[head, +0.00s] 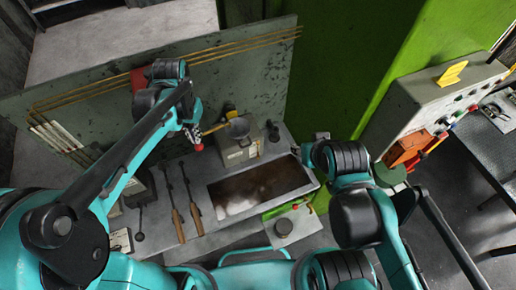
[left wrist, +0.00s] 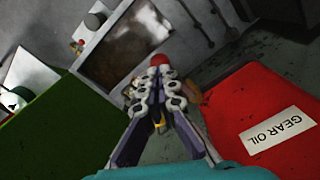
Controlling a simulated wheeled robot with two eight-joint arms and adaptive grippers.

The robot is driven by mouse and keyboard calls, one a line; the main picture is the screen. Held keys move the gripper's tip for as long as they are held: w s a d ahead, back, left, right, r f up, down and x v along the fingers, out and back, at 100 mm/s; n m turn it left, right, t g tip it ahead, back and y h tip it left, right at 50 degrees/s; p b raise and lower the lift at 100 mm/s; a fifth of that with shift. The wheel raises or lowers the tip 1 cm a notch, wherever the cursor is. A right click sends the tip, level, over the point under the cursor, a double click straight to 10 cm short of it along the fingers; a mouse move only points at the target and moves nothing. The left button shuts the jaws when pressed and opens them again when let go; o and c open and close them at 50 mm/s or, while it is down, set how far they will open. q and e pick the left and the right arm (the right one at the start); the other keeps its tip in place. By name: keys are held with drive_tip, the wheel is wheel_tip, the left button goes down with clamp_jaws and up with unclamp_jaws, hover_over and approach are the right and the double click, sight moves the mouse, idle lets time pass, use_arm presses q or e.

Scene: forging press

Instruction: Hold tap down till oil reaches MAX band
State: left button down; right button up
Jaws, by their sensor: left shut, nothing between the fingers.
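My left gripper (head: 193,132) is shut and empty, beside a small red ball-shaped knob (head: 198,147). In the left wrist view the shut fingers (left wrist: 158,78) point at the red knob (left wrist: 159,60), which shows just past their tips; I cannot tell if they touch it. A brass-coloured piece (head: 214,128) runs from near the knob toward a dark round cup (head: 238,127) on a labelled grey box. A red can marked GEAR OIL (left wrist: 250,115) is close by the gripper. The oil level and any MAX band cannot be made out. My right gripper (head: 299,152) is small and partly hidden.
A bench holds a sunken tray (head: 258,190) with brown and whitish contents. Two long wooden-handled tools (head: 177,222) lie left of it. A grey panel (head: 262,75) stands behind, beside a green machine wall (head: 345,60). A control box (head: 432,105) is at right.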

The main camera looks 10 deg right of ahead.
use_arm(q)
drive_tip(key=shift+f, duration=0.1)
drive_tip(key=shift+f+b, duration=1.8)
drive_tip(key=shift+f, duration=0.3)
drive_tip(key=shift+r, duration=0.1)
idle(5.7)
